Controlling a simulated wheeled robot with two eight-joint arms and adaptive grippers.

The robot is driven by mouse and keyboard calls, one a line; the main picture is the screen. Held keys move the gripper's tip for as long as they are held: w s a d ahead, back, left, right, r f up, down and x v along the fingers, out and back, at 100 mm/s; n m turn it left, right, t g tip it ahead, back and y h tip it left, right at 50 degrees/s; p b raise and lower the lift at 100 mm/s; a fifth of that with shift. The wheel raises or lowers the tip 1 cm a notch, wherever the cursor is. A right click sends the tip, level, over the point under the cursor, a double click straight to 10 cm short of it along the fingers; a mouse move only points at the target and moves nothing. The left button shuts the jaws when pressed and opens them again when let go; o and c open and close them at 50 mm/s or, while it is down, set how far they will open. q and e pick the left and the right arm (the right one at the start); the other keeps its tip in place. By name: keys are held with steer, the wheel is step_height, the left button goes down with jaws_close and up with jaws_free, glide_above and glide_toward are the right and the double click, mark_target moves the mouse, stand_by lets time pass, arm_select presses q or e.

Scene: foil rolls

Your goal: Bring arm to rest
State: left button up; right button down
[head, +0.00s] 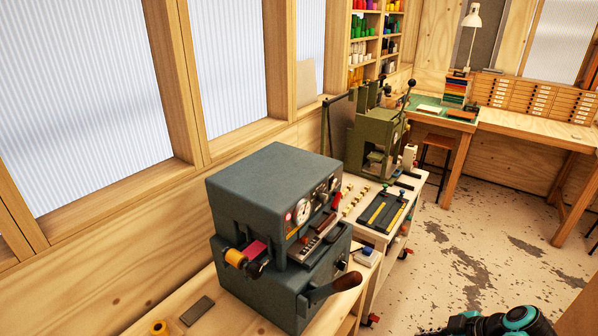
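A dark grey foil machine (270,190) with dials and a brown-handled lever (330,290) stands on the wooden bench. A yellow foil roll (236,258) sits on the spindle at its left front, beside a pink-red piece (257,248). Another yellow roll (158,328) is on the bench at the bottom edge, partly cut off. Part of my black and teal arm (515,320) shows at the bottom right, over the floor and apart from the bench. No gripper fingers can be made out, and my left arm is out of view.
A dark flat plate (197,311) lies on the bench left of the machine. A green press (375,140) and a tray with yellow strips (385,212) are on the white table behind. A desk with drawers (530,98) stands at the back right. Open floor (470,240) lies right of the tables.

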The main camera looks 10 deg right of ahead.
steer(key=w+a+f+m+h+b, duration=0.1)
steer(key=a+f+m+b, duration=0.1)
steer(key=a, duration=0.5)
steer(key=w+a+f+m+h+b, duration=0.1)
steer(key=a+f+m+b, duration=0.1)
steer(key=a+m+b, duration=0.2)
steer(key=w+a+f+m+t+h+b, duration=0.1)
steer(key=a+b, duration=0.4)
steer(key=a, duration=0.5)
steer(key=shift+w+a+f+m, duration=0.15)
steer(key=shift+w+f+m, duration=0.1)
steer(key=shift+f+m, duration=0.65)
steer(key=shift+r, duration=0.1)
